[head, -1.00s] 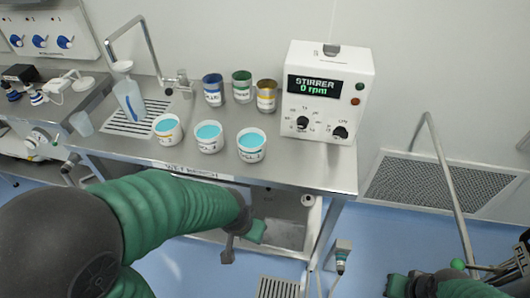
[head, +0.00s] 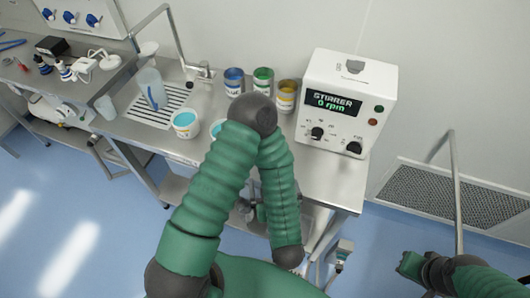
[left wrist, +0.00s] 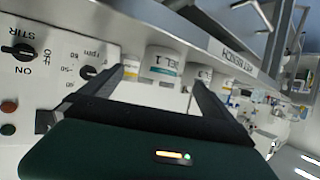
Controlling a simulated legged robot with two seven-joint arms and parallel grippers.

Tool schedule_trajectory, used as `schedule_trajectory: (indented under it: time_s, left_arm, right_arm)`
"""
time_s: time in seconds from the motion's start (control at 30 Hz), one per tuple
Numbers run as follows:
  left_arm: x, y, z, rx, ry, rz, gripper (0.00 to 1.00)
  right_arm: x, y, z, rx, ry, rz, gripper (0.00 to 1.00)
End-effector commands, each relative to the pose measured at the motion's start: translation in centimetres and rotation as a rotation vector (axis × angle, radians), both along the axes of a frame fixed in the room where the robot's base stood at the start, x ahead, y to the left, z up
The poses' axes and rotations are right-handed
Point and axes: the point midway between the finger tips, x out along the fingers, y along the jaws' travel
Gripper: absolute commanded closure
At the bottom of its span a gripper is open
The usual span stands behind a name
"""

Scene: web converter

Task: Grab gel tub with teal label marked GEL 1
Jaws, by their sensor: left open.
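A white tub marked GEL 1 (left wrist: 165,66) shows in the left wrist view, ahead of and between the fingers of my open, empty left gripper (left wrist: 158,77). A tub with blue contents and a yellow-marked label (head: 186,124) is clear, and another tub (head: 216,128) is partly covered. My right gripper (head: 408,265) is low at the right, its fingers unclear.
The stirrer box (head: 347,100) stands on the steel bench (head: 335,182), right of the blue (head: 234,82), green (head: 263,80) and yellow (head: 287,96) cups. A faucet (head: 202,72) and drain grate (head: 158,106) are at left. The bench's front edge runs below the tubs.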

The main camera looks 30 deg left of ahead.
Motion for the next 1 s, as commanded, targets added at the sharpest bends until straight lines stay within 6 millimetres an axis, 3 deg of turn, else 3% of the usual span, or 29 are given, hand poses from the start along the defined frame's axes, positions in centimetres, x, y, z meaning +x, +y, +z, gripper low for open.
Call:
schedule_trajectory:
  time_s: [0.03,0.33,0.73,1.0]
  left_arm:
    - [0.9,1.1,-1.4,0.002,-0.007,0.008,0.00]
    - [5.9,5.2,-3.2,0.000,-0.003,0.003,0.00]
    - [9.7,9.1,-5.2,0.002,-0.003,0.001,0.00]
    - [10.2,9.3,-5.5,0.002,-0.002,-0.003,0.00]
  right_arm:
    - [0.0,0.0,-2.1,0.000,0.001,0.000,1.00]
    - [0.0,0.0,-1.2,0.000,0.000,0.000,1.00]
    - [0.0,0.0,-0.2,0.000,0.000,0.000,1.00]
    - [0.0,0.0,-0.3,0.000,0.001,0.000,1.00]
